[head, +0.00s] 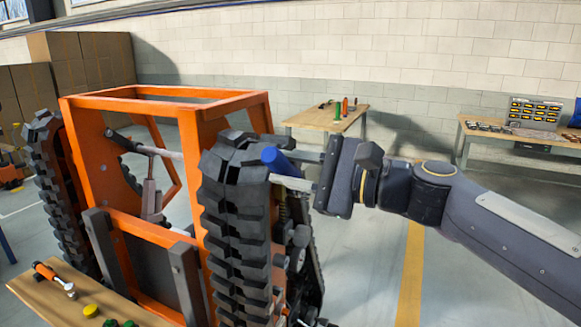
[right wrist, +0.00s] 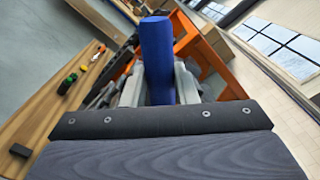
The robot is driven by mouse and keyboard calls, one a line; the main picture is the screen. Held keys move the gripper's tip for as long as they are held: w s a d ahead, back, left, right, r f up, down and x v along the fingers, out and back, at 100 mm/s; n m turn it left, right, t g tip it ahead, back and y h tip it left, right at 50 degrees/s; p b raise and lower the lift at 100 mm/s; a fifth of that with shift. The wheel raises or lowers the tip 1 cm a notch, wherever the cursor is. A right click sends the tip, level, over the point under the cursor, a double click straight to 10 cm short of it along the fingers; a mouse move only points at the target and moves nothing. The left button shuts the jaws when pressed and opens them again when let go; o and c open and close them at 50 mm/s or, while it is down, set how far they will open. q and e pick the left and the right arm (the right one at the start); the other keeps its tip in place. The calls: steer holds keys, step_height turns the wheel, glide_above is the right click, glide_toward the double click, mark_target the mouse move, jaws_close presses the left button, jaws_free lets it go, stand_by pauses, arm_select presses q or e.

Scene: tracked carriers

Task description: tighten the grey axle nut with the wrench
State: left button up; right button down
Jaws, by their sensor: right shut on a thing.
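My right gripper (head: 290,171) comes in from the right at the top of the near rubber track. It is shut on a blue cylindrical handle (head: 275,159), which I take for the wrench's. The handle also shows in the right wrist view (right wrist: 157,50), upright between the two grey fingers (right wrist: 158,88). The wrench's head is not visible in either view. I cannot make out the grey axle nut. The orange-framed carrier (head: 197,112) stands in front of me, with its near black track (head: 236,215) just left of and below the gripper. My left gripper is not in view.
A wooden bench (head: 130,312) at lower left holds an orange-handled tool (head: 52,278) and coloured caps. Two worktables (head: 325,117) (head: 470,135) stand farther back. Cardboard boxes (head: 90,65) stand at back left. The floor right of the carrier is clear, with a yellow line (head: 411,270).

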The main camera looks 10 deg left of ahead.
steer(key=shift+r, duration=0.1)
steer(key=shift+w+r+m+p, duration=0.3)
steer(key=shift+r+p, duration=0.1)
steer(key=shift+p, duration=0.35)
steer(key=shift+w+d+r+p, duration=0.1)
steer(key=shift+w+d+p, duration=0.1)
steer(key=shift+p, duration=0.2)
steer(key=shift+m, duration=0.3)
steer(key=shift+w+d+r+m+p, duration=0.1)
steer(key=shift+w+r+m+p, duration=0.45)
steer(key=shift+p, duration=0.7)
steer(key=shift+s+f+b, duration=0.1)
steer(key=shift+f+b, duration=0.05)
steer(key=shift+b, duration=0.15)
steer(key=shift+s+f+n+b, duration=0.15)
steer(key=shift+s+n+b, duration=0.05)
steer(key=shift+n+b, duration=0.2)
steer(key=shift+d, duration=0.1)
